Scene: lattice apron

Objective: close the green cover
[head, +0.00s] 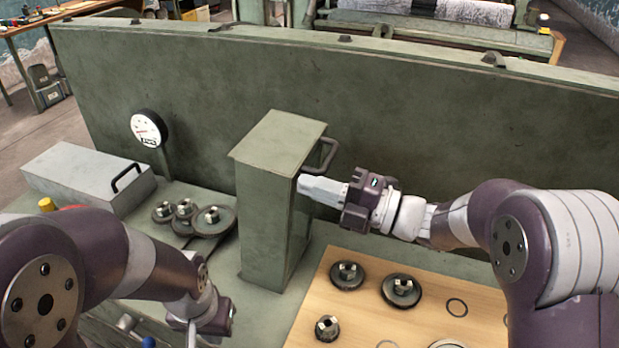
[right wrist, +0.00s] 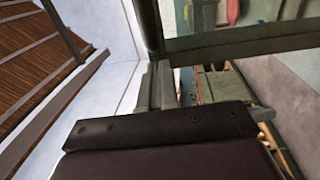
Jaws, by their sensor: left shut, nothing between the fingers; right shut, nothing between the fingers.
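The green cover (head: 272,190) is a tall box-shaped housing standing upright on the green bench in the head view. Its dark bar handle (head: 322,155) sticks out near the top of its right side. My right gripper (head: 304,187) is shut and empty, its fingertips at the cover's right side just below the handle; I cannot tell whether they touch. The right wrist view shows the shut fingers (right wrist: 156,86) pointing away. My left gripper (head: 192,334) is shut and empty at the bottom edge of the head view, mostly hidden by its arm.
A grey cover (head: 80,172) with a handle lies at the left. Several gears (head: 213,222) sit left of the green cover. A wooden board (head: 318,300) with gears and rings lies at front right. A gauge (head: 148,128) stands before the long green back panel (head: 400,120).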

